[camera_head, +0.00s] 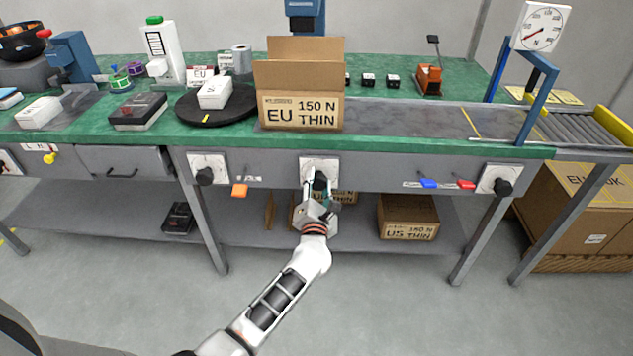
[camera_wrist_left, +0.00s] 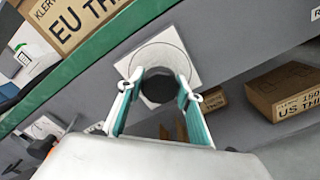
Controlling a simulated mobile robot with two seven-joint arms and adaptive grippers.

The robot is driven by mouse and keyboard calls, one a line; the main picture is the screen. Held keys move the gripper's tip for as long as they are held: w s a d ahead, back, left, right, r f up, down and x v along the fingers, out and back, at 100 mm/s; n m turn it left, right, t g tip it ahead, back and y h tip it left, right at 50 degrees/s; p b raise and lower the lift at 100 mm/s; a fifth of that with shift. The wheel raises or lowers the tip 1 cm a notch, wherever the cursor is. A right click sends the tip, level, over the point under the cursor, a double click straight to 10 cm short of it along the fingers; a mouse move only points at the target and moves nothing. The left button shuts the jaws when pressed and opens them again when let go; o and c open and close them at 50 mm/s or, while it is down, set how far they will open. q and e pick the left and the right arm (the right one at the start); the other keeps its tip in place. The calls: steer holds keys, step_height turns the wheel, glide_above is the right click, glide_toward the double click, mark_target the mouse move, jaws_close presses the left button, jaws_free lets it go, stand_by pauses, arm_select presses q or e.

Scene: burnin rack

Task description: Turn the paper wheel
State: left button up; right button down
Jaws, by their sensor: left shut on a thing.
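A round black knob (camera_wrist_left: 158,88) sits on a square white dial plate (camera_head: 306,161) in the middle of the bench's grey front panel. My left gripper (camera_head: 319,184) reaches up to it from below. In the left wrist view its two teal-and-white fingers (camera_wrist_left: 160,90) stand on either side of the knob and are shut on it. No label that names this knob as the paper wheel is readable. Similar black knobs on white plates are at the left (camera_head: 204,176) and right (camera_head: 503,187) of the panel. My right gripper is not in view.
An open carton (camera_head: 300,110) marked "EU 150 N THIN" stands on the green bench top above the knob. A black turntable (camera_head: 237,112) with a white block is beside it. A carton (camera_head: 408,218) marked "US THIN" is on the lower shelf. The floor in front is clear.

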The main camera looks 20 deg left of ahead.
arm_select(q)
steer(key=shift+r+m+p, duration=0.25)
steer(key=shift+m+p, duration=0.15)
steer(key=shift+m, duration=0.6)
steer(key=m+p, duration=0.1)
steer(key=m, duration=0.2)
steer(key=shift+f, duration=0.1)
steer(key=shift+f+m+p, duration=0.1)
steer(key=shift+m+p, duration=0.35)
steer(key=shift+m, duration=0.55)
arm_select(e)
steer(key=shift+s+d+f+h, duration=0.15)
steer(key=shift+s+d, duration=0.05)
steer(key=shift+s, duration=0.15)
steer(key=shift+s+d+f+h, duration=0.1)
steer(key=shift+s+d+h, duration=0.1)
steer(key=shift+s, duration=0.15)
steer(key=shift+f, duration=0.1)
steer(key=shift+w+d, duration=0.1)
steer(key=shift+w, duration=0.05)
arm_select(q)
steer(key=o, duration=1.1)
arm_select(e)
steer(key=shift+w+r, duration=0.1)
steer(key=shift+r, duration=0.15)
arm_select(q)
steer(key=shift+s+f, duration=0.1)
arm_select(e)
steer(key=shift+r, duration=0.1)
